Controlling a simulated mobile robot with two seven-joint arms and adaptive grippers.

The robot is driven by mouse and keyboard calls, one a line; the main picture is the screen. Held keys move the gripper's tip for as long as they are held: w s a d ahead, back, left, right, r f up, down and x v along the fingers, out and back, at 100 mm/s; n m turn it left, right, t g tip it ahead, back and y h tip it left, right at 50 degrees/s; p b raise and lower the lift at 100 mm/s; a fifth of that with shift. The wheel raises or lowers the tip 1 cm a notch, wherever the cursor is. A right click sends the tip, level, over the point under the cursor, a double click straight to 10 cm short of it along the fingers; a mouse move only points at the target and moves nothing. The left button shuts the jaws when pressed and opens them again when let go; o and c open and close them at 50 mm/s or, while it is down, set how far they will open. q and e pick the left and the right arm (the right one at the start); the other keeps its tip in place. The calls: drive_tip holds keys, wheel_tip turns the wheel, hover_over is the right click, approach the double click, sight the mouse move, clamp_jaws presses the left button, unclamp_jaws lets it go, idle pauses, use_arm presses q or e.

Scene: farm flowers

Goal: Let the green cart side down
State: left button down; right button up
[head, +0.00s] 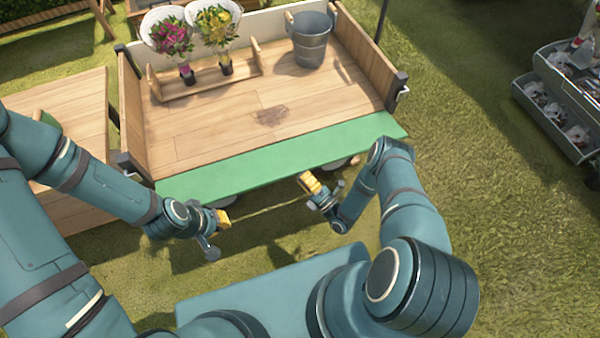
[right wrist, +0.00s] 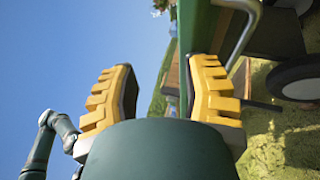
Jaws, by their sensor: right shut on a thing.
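The green cart side (head: 290,150) runs along the near edge of the wooden cart bed and leans outward from it; its exact tilt is hard to judge. My right gripper (head: 325,187) is at the outer edge of the green side, right of its middle. In the right wrist view its yellow-padded fingers (right wrist: 160,95) stand wide apart, with the green side (right wrist: 196,30) by the right-hand finger. It is shut on the side, though the contact is not clear. My left gripper (head: 216,232) is in front of the side's left half, apart from it, fingers spread and empty.
On the cart bed (head: 225,120) stand a wooden rack (head: 205,85) with two bouquets (head: 172,40) and a grey bucket (head: 311,42). A wooden platform (head: 85,90) is at left; grey crates (head: 555,115) are at right. Grass between cart and crates is clear.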

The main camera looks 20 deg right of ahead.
drive_tip(key=f+v, duration=0.1)
drive_tip(key=v, duration=0.7)
drive_tip(key=shift+w+f, duration=0.2)
drive_tip(key=shift+f, duration=0.05)
idle(0.4)
idle(0.5)
drive_tip(key=shift+d, duration=0.1)
